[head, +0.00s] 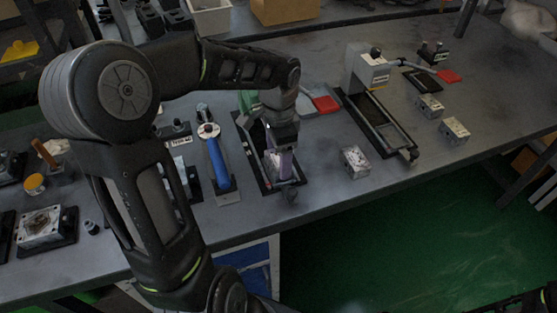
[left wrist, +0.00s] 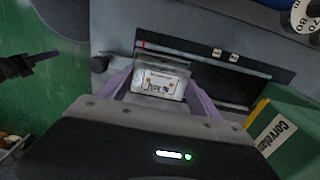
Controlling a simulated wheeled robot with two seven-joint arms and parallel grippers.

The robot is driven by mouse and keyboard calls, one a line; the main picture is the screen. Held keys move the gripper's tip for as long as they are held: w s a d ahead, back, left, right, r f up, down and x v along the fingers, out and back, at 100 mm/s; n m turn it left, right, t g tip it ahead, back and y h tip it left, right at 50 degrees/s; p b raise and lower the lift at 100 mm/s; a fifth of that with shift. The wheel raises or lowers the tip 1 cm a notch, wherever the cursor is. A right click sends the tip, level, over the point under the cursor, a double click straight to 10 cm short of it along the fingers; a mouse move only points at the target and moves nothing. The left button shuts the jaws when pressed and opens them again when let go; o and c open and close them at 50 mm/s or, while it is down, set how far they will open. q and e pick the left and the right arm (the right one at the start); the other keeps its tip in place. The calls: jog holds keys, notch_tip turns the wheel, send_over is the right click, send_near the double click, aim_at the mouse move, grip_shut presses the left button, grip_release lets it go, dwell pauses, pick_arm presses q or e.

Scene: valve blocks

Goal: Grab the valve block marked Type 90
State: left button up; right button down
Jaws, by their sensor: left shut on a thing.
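My left gripper (head: 279,170) is over a narrow black tray (head: 243,133) near the front of the bench. In the left wrist view its purple fingers (left wrist: 158,92) are shut on a silver-grey valve block (left wrist: 161,83), one finger on each side. The block carries a white label that appears to read Type 90. In the head view the block is mostly hidden by the gripper, and I cannot tell whether it touches the tray. Three other metal blocks stand to the right: one near the front edge (head: 355,162) and two farther right (head: 429,106) (head: 454,131). My right gripper is out of view.
A blue-handled tool (head: 215,160) stands left of the tray. A green box (left wrist: 289,128) is close to the gripper in the left wrist view. A fixture with a long black tray (head: 378,125) is on the right.

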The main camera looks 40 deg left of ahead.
aim_at(278, 160)
pick_arm(q)
notch_tip(278, 160, up, 10)
dwell(0.5)
dwell(0.6)
